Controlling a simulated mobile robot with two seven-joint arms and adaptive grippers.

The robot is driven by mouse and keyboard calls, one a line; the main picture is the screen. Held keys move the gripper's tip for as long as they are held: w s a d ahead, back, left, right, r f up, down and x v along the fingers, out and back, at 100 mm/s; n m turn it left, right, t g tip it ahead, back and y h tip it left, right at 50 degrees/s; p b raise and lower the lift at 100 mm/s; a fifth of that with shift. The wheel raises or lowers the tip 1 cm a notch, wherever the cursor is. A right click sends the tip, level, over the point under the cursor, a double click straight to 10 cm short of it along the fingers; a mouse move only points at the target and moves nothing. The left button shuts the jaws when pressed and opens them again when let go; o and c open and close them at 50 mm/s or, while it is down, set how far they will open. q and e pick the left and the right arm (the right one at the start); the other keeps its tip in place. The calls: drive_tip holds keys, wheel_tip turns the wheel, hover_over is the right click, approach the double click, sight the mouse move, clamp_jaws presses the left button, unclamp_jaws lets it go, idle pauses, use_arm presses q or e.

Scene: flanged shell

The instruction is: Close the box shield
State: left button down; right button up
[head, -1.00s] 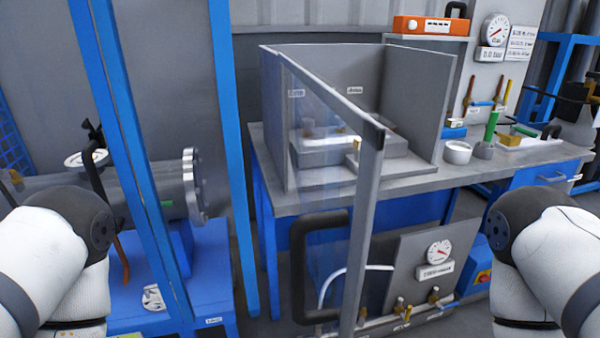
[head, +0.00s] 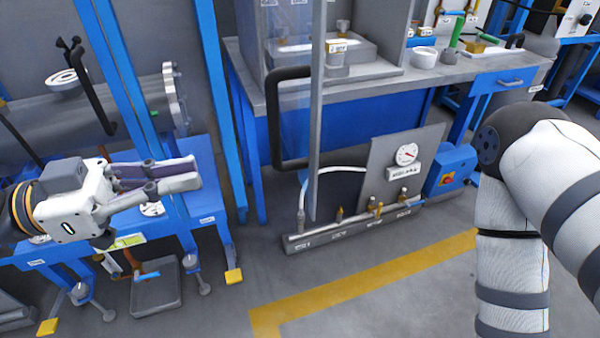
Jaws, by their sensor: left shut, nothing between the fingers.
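The box shield (head: 318,130) is a clear panel with a grey edge post, swung out toward me in front of the grey box (head: 398,30) on the bench. Its black handle (head: 275,125) is on the panel's left part. The box's top is cut off by the frame. My left gripper (head: 198,172) is shut and empty, pointing right, to the left of the handle and apart from it, in front of the blue stand. My right arm is at the right; its gripper is out of view.
The grey workbench (head: 460,75) carries a white cup (head: 424,58). Below it stand a gauge panel (head: 402,165) and a pipe manifold (head: 350,222). A blue stand (head: 200,225) with a flanged shell (head: 175,95) is at left.

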sight(317, 153)
use_arm(q)
drive_tip(key=b+x, duration=0.1)
drive_tip(key=x, duration=1.3)
drive_tip(key=shift+w+d, duration=0.1)
